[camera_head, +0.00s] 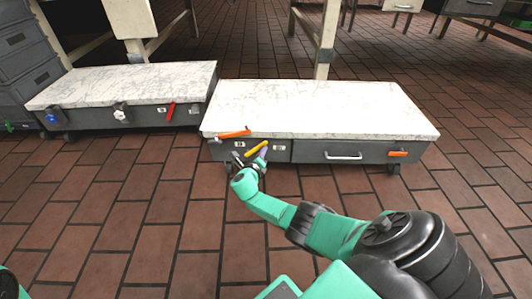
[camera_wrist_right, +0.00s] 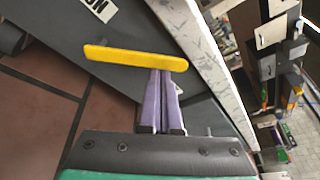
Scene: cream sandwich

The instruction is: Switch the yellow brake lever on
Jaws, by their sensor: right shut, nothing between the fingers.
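The yellow brake lever (camera_head: 257,148) is on the dark front of the right-hand marble-topped cart (camera_head: 320,105), left of the drawer, and is tilted up to the right. In the wrist view the yellow lever (camera_wrist_right: 135,58) spans the upper middle as a flat bar. My right gripper (camera_head: 262,157) is at the lever's lower right. In the wrist view the purple fingers of my right gripper (camera_wrist_right: 160,73) are together, their tips at the lever's underside near its right end. They hold nothing; contact is hard to tell. My left gripper is not in view.
Orange levers sit at the cart's left corner (camera_head: 235,133) and right end (camera_head: 397,153). A silver drawer handle (camera_head: 343,156) lies between. A second marble-topped cart (camera_head: 130,80) with a red lever (camera_head: 171,111) stands left. Brick floor in front is clear.

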